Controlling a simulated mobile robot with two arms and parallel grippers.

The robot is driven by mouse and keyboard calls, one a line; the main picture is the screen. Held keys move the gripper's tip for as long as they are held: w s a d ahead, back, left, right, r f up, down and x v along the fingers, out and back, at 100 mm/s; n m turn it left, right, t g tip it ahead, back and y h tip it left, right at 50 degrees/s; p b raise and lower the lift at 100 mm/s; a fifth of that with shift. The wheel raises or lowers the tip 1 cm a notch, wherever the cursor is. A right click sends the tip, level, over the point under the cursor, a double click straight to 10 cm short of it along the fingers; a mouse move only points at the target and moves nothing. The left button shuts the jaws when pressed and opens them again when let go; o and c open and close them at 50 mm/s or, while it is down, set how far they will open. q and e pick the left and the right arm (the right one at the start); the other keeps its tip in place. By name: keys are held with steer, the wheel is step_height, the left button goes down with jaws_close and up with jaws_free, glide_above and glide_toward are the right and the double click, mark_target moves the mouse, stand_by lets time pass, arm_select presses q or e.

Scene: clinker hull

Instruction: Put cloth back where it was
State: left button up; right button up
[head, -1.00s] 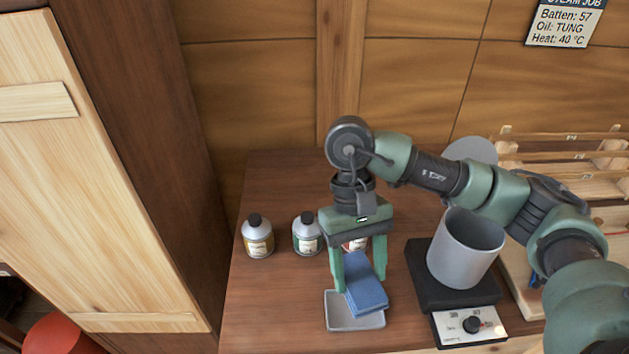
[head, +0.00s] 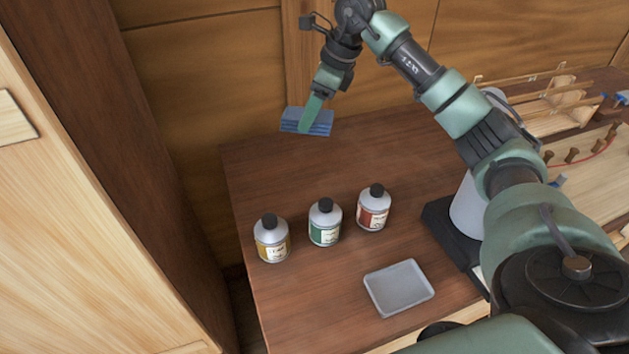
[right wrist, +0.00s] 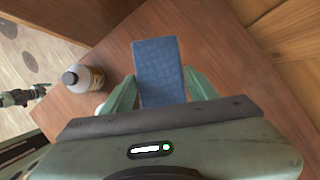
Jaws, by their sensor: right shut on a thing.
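The blue folded cloth (head: 307,121) is held up in the air near the back wall, over the far left part of the wooden table. My right gripper (head: 312,112) is shut on it. The right wrist view shows the cloth (right wrist: 160,75) between the two green fingers of the right gripper (right wrist: 160,88). The grey tray (head: 399,288) lies empty on the table at its front. My left gripper is not in view.
Three bottles stand on the table, with yellow (head: 272,238), green (head: 325,222) and red (head: 373,207) labels. A grey pot (head: 467,208) on a black heater is right of them, partly hidden by my arm. Wooden racks (head: 560,105) stand at the far right. The table's back left is clear.

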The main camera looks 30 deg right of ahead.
steer(key=shift+w+d+r+m+t+h, duration=0.2)
steer(key=shift+w+d+m, duration=0.15)
steer(key=shift+d+m, duration=0.25)
steer(key=shift+w+d+r+m+t+h, duration=0.1)
steer(key=shift+w+d+r+m, duration=0.15)
steer(key=shift+d+m, duration=0.3)
steer(key=shift+w+d+f+m, duration=0.15)
steer(key=shift+f+m, duration=0.1)
steer(key=shift+f, duration=0.05)
step_height(320, 180, down, 15)
steer(key=p, duration=0.2)
steer(key=shift+p, duration=0.3)
step_height(320, 180, down, 4)
steer(key=shift+p, duration=0.45)
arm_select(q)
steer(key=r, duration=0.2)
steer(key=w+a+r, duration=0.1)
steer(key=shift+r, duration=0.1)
arm_select(e)
steer(key=shift+f, duration=0.15)
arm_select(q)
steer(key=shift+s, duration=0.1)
arm_select(e)
steer(key=shift+f, duration=0.15)
steer(key=o, duration=1.3)
